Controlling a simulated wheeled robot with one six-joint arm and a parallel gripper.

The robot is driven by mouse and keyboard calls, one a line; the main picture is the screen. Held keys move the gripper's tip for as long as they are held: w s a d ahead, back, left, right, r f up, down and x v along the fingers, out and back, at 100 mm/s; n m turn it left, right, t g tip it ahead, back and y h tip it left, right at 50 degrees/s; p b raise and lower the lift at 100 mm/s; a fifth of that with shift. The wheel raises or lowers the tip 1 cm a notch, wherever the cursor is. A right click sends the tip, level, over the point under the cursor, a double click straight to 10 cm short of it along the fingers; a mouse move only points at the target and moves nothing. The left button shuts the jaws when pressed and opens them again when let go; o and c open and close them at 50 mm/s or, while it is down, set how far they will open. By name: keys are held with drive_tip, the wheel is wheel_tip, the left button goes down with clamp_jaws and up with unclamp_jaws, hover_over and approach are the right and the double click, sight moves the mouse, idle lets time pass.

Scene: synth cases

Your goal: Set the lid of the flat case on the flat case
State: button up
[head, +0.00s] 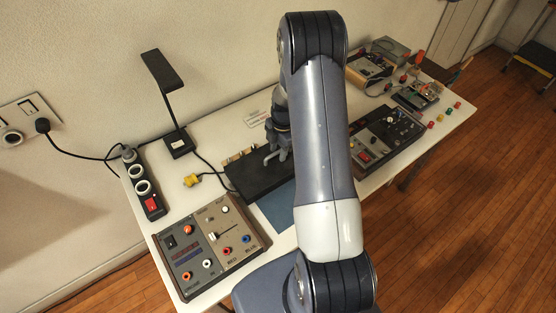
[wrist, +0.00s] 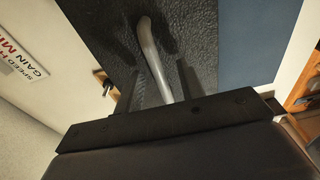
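A black, textured flat panel (head: 258,180), which looks like the lid of the flat case, lies in the middle of the white table. It fills the upper middle of the wrist view (wrist: 215,45). A grey curved handle (wrist: 150,45) stands on it. My gripper (head: 277,147) is low over the panel. In the wrist view, its two dark fingers (wrist: 163,85) are on either side of the handle, with a narrow gap showing at the left finger. Whether the case lies under the panel is hidden.
A tan strip with dark pegs (head: 236,156) runs behind the panel. A blue mat (head: 276,208) lies in front. A control box (head: 208,245) stands front left, another (head: 385,140) to the right. A desk lamp (head: 180,143), power strip (head: 148,190) and yellow plug (head: 191,180) are left.

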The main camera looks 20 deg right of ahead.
drive_tip(key=shift+c, duration=0.3)
clamp_jaws()
idle(1.2)
